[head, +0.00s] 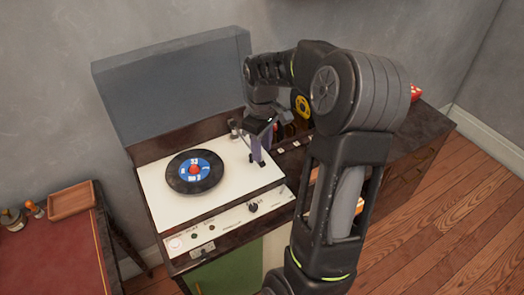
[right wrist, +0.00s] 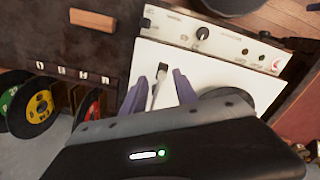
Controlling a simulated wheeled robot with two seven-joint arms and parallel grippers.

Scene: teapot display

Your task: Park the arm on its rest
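The record player's white deck (head: 225,205) carries a black record (head: 194,172) with a blue and red label. My right gripper (head: 257,161) points down over the deck, right of the record. In the right wrist view its two purple fingers (right wrist: 160,90) are apart. The tonearm's thin head end (right wrist: 157,88) shows between them, with white deck visible around it, so it does not look gripped. In the head view the tonearm's base (head: 234,129) stands at the back of the deck; most of the tonearm and its rest are hidden. My left gripper is not in view.
A grey lid (head: 175,85) stands open behind the deck. The control panel (head: 230,220) with knobs runs along the front. Several records with coloured labels (right wrist: 38,106) stand beside the player. A red-topped table (head: 50,255) with a wooden tray (head: 71,201) is at left.

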